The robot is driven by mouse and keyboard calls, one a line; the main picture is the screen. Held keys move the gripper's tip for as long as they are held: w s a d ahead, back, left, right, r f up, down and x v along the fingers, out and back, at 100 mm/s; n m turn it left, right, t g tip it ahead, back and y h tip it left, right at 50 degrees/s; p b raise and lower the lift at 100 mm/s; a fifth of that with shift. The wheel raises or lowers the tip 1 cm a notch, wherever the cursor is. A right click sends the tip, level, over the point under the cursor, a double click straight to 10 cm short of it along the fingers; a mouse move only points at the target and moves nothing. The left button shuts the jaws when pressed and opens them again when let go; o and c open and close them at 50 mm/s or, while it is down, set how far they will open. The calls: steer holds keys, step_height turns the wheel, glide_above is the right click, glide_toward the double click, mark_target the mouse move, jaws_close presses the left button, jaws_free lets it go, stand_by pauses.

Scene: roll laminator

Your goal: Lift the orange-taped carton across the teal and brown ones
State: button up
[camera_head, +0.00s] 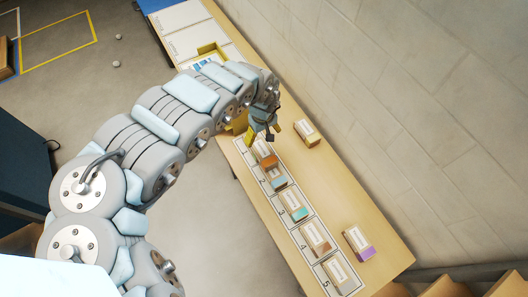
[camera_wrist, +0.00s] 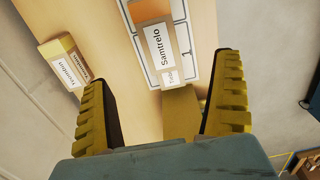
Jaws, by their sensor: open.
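The orange-taped carton (camera_head: 267,159) lies at slot 1 of the numbered strip, partly hidden by my gripper (camera_head: 262,132). In the wrist view a white-labelled carton (camera_wrist: 160,42) reading "Samtrelo" lies by the printed 1, its orange-brown end at the top edge. My gripper (camera_wrist: 167,108) is open, its yellow fingers spread above the table and apart from that carton. A teal-ended carton (camera_head: 277,182) lies at slot 2 and another teal carton (camera_head: 297,211) at slot 3. A brown-ended carton (camera_head: 319,245) lies at slot 4.
A pale carton (camera_head: 340,276) lies at slot 5. A purple-ended carton (camera_head: 358,243) and a tan one (camera_head: 306,132) lie off the strip, wall side; the wrist view shows a tan carton (camera_wrist: 64,61). A yellow block (camera_wrist: 181,112) shows between the fingers. Bare tabletop (camera_head: 340,192) separates strip and wall.

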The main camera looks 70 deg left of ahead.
steer(key=b, duration=0.2)
glide_above(264, 152)
step_height(264, 152, down, 4)
steer(key=shift+s+a+f, duration=0.1)
steer(key=shift+s, duration=0.05)
steer(key=shift+f, duration=3.45)
steer(key=shift+w+f+b, duration=0.15)
steer(key=shift+f+b, duration=0.05)
steer(key=shift+f, duration=0.8)
steer(key=shift+w+f+b, duration=0.1)
steer(key=shift+f+b, duration=0.1)
steer(key=shift+f, duration=0.75)
steer(key=shift+s+f, duration=0.1)
steer(key=shift+f, duration=0.55)
steer(key=c, duration=1.4)
